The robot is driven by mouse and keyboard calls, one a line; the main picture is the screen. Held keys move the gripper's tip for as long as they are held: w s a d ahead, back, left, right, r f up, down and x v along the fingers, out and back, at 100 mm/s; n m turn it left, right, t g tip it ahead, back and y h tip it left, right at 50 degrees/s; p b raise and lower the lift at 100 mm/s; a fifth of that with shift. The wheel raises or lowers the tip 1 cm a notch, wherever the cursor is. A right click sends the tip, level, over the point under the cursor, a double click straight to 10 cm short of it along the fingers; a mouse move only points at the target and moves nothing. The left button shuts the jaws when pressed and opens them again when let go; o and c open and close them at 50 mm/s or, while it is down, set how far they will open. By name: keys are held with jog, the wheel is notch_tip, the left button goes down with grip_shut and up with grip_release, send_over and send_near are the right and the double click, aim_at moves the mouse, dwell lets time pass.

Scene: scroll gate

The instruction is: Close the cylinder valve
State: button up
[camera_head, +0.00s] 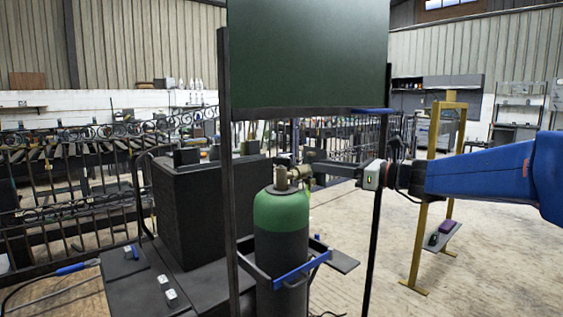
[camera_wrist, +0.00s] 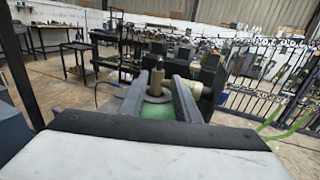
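The gas cylinder (camera_head: 281,245) stands upright, with a dark body and a green shoulder. Its brass valve (camera_head: 283,178) is on top, with a side fitting pointing right. My gripper (camera_head: 308,169) reaches in from the right at valve height. In the wrist view the fingers (camera_wrist: 158,82) are apart, with the upright brass valve (camera_wrist: 157,78) showing between and just beyond the tips. The green shoulder (camera_wrist: 155,110) lies below. A pale side fitting (camera_wrist: 194,88) shows by the right finger. I cannot tell whether either finger touches the valve.
A dark green panel (camera_head: 308,50) on black posts hangs above the cylinder. A large dark block (camera_head: 205,215) stands at left, beside an ornate iron fence (camera_head: 70,190). A yellow frame (camera_head: 425,200) stands on open floor at right.

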aim_at(281, 160)
jog(key=x, duration=1.4)
jog(key=shift+w+a, duration=0.1)
jog(key=shift+a, duration=0.15)
jog(key=shift+c, duration=0.5)
grip_shut()
